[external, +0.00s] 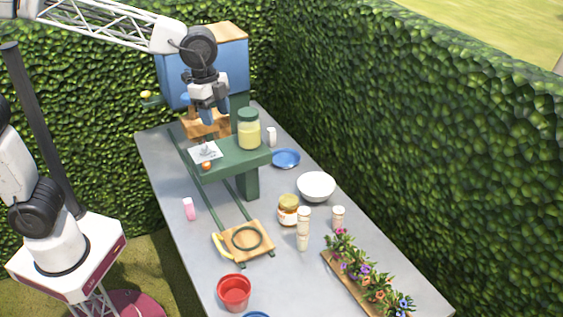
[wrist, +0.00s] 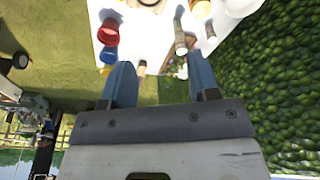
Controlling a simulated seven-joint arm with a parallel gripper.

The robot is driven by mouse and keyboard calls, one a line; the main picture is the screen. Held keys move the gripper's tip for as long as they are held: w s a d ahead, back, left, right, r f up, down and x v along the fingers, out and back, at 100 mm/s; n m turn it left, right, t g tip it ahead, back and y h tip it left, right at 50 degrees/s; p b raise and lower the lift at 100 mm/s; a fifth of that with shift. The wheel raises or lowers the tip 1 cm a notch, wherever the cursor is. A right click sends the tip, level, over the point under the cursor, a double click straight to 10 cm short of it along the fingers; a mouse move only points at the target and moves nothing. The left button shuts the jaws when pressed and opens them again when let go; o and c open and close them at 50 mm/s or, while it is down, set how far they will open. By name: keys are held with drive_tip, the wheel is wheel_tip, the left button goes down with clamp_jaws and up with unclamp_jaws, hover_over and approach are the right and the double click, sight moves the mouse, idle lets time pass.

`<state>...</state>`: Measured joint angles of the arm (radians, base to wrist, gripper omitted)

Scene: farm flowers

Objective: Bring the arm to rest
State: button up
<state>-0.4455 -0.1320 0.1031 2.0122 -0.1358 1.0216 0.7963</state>
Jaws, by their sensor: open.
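My gripper (external: 208,112) is raised over the back part of the table, in front of the blue cabinet and above the green shelf. Its two blue fingers are apart in the wrist view (wrist: 160,82), with nothing between them. The fingers point downward in the external view. My gripper appears apart from the shelf and the jar. How far it is above the shelf is hard to tell.
The green shelf (external: 225,164) carries a pale yellow jar (external: 249,133). The blue cabinet (external: 222,72) stands behind. A white bowl (external: 316,186), red bucket (external: 234,290) and flower planter (external: 344,280) stand on the grey table (external: 184,260). Hedges border the back and right.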

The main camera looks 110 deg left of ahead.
drive_tip(key=s+d+f+n, duration=0.1)
drive_tip(key=s+d+f, duration=0.1)
drive_tip(key=s+d, duration=1.15)
drive_tip(key=s+d+f+n, duration=0.1)
drive_tip(key=s+d+f, duration=0.2)
drive_tip(key=s+d, duration=0.2)
drive_tip(key=s+d+f+n, duration=0.1)
drive_tip(key=s+d+f, duration=0.2)
drive_tip(key=s+d, duration=0.3)
drive_tip(key=shift+s+d+t, duration=0.2)
drive_tip(key=shift+s+t, duration=0.1)
drive_tip(key=shift+s, duration=0.7)
